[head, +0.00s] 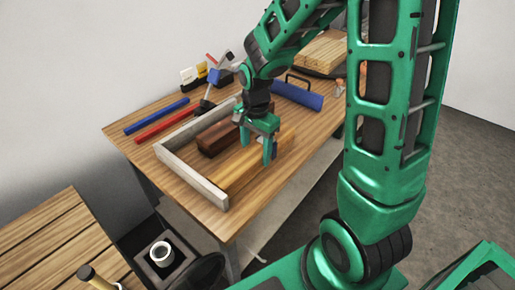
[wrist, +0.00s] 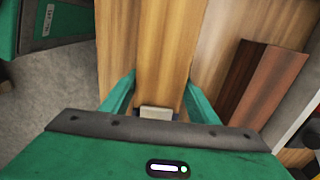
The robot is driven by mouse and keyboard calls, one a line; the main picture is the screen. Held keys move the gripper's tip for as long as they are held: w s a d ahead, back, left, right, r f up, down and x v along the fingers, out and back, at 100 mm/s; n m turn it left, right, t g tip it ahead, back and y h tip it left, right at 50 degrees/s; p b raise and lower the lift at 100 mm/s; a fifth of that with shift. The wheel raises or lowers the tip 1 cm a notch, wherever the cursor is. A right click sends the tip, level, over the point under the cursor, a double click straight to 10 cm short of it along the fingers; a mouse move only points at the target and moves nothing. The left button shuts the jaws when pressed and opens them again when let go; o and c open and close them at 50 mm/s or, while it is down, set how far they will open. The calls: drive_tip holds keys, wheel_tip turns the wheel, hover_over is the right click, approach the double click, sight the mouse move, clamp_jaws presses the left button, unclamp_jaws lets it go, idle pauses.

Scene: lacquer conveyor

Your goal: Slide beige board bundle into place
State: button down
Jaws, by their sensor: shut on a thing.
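The beige board bundle (head: 245,172) lies on the wooden workbench (head: 285,178), beside a reddish-brown board bundle (head: 216,138). A pale grey L-shaped frame (head: 193,178) borders the two bundles on their left and back sides. The beige bundle's left end is close to the frame's front arm; whether they touch is unclear. My gripper (head: 268,153) points down over the beige bundle's right part, shut on it. In the wrist view the beige bundle (wrist: 165,45) runs between my two fingers (wrist: 160,82), and the reddish-brown bundle (wrist: 268,85) lies apart to the right.
Blue (head: 155,116) and red (head: 167,124) bars lie behind the frame. A blue toolbox (head: 297,95) and a stack of pale boards (head: 320,50) are at the far right. A slatted table (head: 45,235) stands at left. The bench's front right strip is clear.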

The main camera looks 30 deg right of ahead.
drive_tip(key=shift+a, duration=0.15)
drive_tip(key=c, duration=0.6)
unclamp_jaws()
drive_tip(key=shift+s, duration=0.1)
wheel_tip(320, 180, up, 11)
drive_tip(key=s+d+n, duration=0.2)
drive_tip(key=s+d, duration=0.2)
drive_tip(key=s, duration=0.3)
drive_tip(key=s+d+n, duration=0.2)
drive_tip(key=s+d, duration=0.2)
drive_tip(key=s, duration=0.4)
drive_tip(key=s+d+r+n, duration=0.1)
drive_tip(key=s+d+n, duration=0.2)
drive_tip(key=s, duration=0.4)
drive_tip(key=shift+s+d, duration=0.2)
drive_tip(key=shift+d, duration=0.6)
